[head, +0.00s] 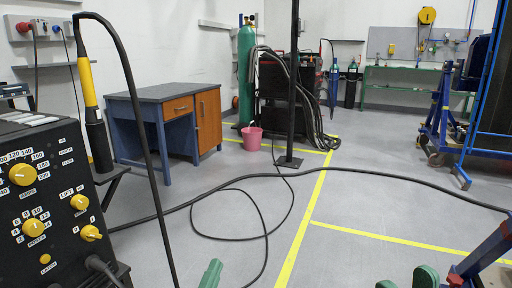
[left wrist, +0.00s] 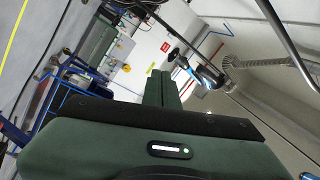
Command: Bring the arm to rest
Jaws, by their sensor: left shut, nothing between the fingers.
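My left gripper (head: 210,273) shows only as a green tip at the bottom of the head view, left of centre. In the left wrist view its two green fingers (left wrist: 161,88) are together, with nothing between them. They point at the far wall and ceiling, and the view is strongly tilted. At the bottom right of the head view, rounded green parts (head: 426,276) look like my right gripper or arm. They are mostly cut off, so I cannot tell its jaws.
A welding machine (head: 40,215) with yellow knobs stands close at left, a yellow-black torch (head: 90,90) beside it. A black cable (head: 350,171) spans the picture. A black post (head: 294,80) stands in the middle. Blue frames (head: 440,120) are at right. The middle floor is largely open.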

